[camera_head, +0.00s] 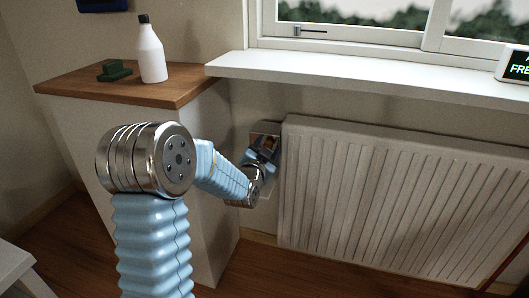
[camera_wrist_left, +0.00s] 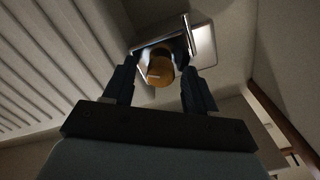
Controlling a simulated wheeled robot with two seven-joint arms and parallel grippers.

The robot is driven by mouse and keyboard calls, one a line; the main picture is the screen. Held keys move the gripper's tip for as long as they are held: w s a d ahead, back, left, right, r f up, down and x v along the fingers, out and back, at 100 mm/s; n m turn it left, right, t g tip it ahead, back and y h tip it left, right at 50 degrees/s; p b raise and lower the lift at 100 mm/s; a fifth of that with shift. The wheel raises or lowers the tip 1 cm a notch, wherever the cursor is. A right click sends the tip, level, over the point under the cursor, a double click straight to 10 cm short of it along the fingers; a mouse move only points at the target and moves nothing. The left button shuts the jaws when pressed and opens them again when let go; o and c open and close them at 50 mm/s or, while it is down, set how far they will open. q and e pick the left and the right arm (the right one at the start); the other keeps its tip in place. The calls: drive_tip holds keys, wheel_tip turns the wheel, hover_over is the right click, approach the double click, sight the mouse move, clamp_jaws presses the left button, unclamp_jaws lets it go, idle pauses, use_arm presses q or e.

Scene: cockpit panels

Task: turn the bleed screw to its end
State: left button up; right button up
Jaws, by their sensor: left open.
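The bleed screw (camera_wrist_left: 160,70) shows in the left wrist view as a brass, round piece with a light mark on its face. It sits in front of a shiny metal plate (camera_wrist_left: 204,44) beside the radiator. My left gripper (camera_wrist_left: 158,80) is open, with one dark finger on each side of the screw; I cannot tell whether they touch it. In the head view my left gripper (camera_head: 265,150) is at the radiator's upper left corner, where a bit of brass shows and my wrist hides most of the screw. My right gripper is out of view.
The white ribbed radiator (camera_head: 400,200) hangs below the window sill (camera_head: 380,82). A wooden-topped cabinet (camera_head: 120,88) at left carries a white bottle (camera_head: 151,52) and a dark green object (camera_head: 114,71). A sign (camera_head: 516,66) stands on the sill at right.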

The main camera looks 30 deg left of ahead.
use_arm(q)
drive_tip(key=b+v, duration=0.2)
drive_tip(key=v, duration=1.1)
drive_tip(key=shift+s+d+b, duration=0.2)
drive_tip(key=shift+s+b, duration=0.1)
drive_tip(key=shift+b, duration=0.05)
drive_tip(key=s+d+f+n+g+h+p, duration=0.15)
drive_tip(key=d+f+g+h, duration=0.35)
drive_tip(key=f, duration=0.6)
drive_tip(key=d+f+g+p, duration=0.25)
drive_tip(key=d+f, duration=0.45)
drive_tip(key=f, duration=0.5)
drive_tip(key=s+d+f+n+g+h+p, duration=0.1)
drive_tip(key=s+d+f+g, duration=0.3)
drive_tip(key=s, duration=0.4)
drive_tip(key=s+d+f+n+g+h+p, duration=0.1)
drive_tip(key=s+d+f+n+g+h, duration=0.1)
drive_tip(key=s+d+f+g, duration=0.3)
wheel_tip(320, 180, down, 5)
drive_tip(key=s+d, duration=0.2)
drive_tip(key=s, duration=0.1)
drive_tip(key=shift+r+n, duration=0.2)
drive_tip(key=shift+n, duration=0.15)
